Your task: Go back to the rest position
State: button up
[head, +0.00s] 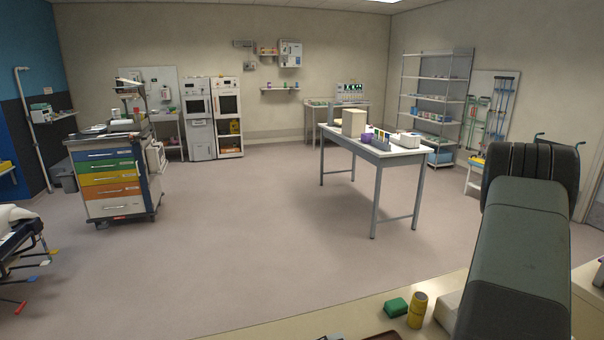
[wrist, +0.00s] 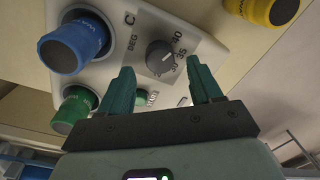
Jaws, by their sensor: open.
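My gripper (wrist: 158,88) shows in the wrist view with its two green fingers spread apart and nothing between them. Beyond the fingertips is a light panel (wrist: 208,52) with a dark grey dial (wrist: 160,56) marked with numbers such as 35 and 40. I cannot tell whether the fingers touch the panel. In the head view my arm fills the lower right, and my gripper is not visible there.
A white table (head: 345,142) stands beyond open floor.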

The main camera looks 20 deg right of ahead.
notch_tip(320, 180, down, 2)
jog(key=shift+f, duration=0.1)
jog(key=shift+f+m, duration=0.25)
jog(key=shift+m, duration=0.15)
jog(key=m, duration=1.3)
jog(key=shift+a+m, duration=0.15)
jog(key=shift+m, duration=0.15)
jog(key=m, duration=0.4)
jog(key=shift+h, duration=0.4)
jog(key=shift+s+a+r, duration=0.1)
jog(key=shift+r, duration=2.15)
